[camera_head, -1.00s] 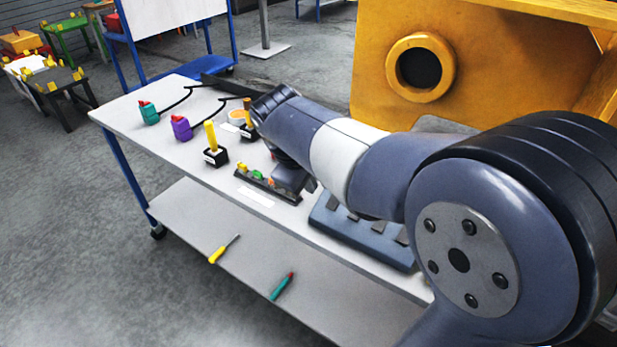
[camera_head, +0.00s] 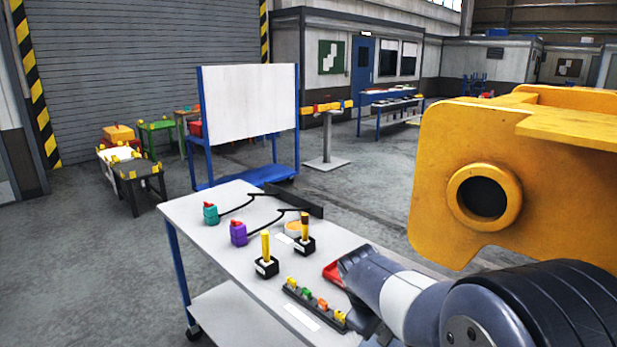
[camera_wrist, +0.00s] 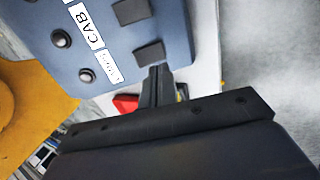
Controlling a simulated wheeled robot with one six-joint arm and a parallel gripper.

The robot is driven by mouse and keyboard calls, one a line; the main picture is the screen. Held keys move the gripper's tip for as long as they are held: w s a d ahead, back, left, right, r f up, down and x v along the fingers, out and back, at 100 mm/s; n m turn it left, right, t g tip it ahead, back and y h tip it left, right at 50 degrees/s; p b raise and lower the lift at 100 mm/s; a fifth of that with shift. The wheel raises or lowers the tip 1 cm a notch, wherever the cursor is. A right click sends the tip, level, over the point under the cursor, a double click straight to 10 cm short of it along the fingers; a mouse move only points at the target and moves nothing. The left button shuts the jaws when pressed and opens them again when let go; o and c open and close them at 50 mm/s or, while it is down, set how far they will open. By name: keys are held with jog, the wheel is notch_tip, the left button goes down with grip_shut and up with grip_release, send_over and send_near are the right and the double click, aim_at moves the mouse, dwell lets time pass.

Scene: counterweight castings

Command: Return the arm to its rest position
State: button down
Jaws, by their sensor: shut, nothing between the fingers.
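My arm reaches in from the lower right of the head view, over the right part of a grey-white trolley top (camera_head: 208,207). My gripper (camera_wrist: 157,76) shows in the wrist view with its dark fingers together and nothing between them. It is close to a blue-grey panel (camera_wrist: 113,55) with a "CAB" label, black knobs and dark square pads. Whether the fingers touch the panel I cannot tell. In the head view the gripper is mostly hidden behind my wrist and the picture's lower edge.
A large yellow casting (camera_head: 440,170) with a round hole stands right of the trolley. Open floor lies left.

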jog(key=b+v, duration=0.1)
jog(key=v, duration=0.4)
jog(key=shift+r, duration=0.1)
